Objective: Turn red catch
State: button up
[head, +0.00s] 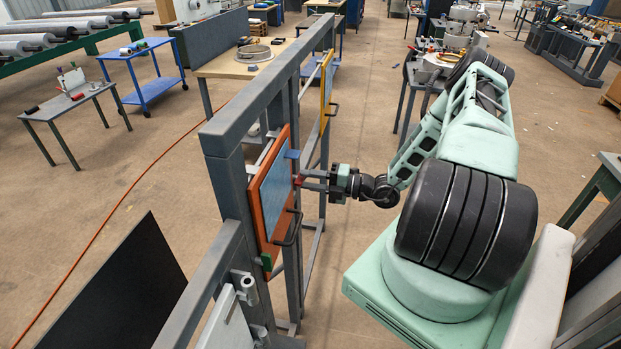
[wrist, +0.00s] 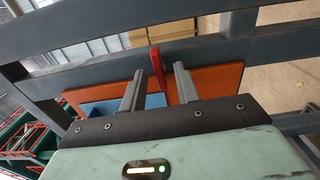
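The red catch (wrist: 156,62) shows in the wrist view as a narrow upright piece at the edge of the orange panel (wrist: 218,82). My gripper (wrist: 162,72) is open there, with one finger on each side of the catch's lower part. Whether the fingers touch it cannot be told. In the head view my gripper (head: 308,181) reaches from the right to the orange-framed panel (head: 266,225) with a blue face. A small red part (head: 299,181) shows at the fingertips. A blue catch (head: 292,154) and a green catch (head: 266,262) sit on the same panel's edges.
A grey metal frame (head: 226,170) holds the panel, with a dark handle (head: 291,228) sticking out below my gripper. A yellow panel (head: 327,90) is farther along the frame.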

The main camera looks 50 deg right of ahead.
jog(key=shift+s, duration=0.1)
jog(key=v, duration=0.5)
jog(key=shift+s+d+p, duration=0.25)
jog(key=shift+s+p, duration=0.05)
jog(key=shift+s, duration=0.05)
jog(key=b+v, duration=0.6)
jog(key=v, duration=1.1)
jog(key=shift+d+b, duration=0.2)
jog(key=shift+b, duration=0.15)
jog(key=shift+s, duration=0.1)
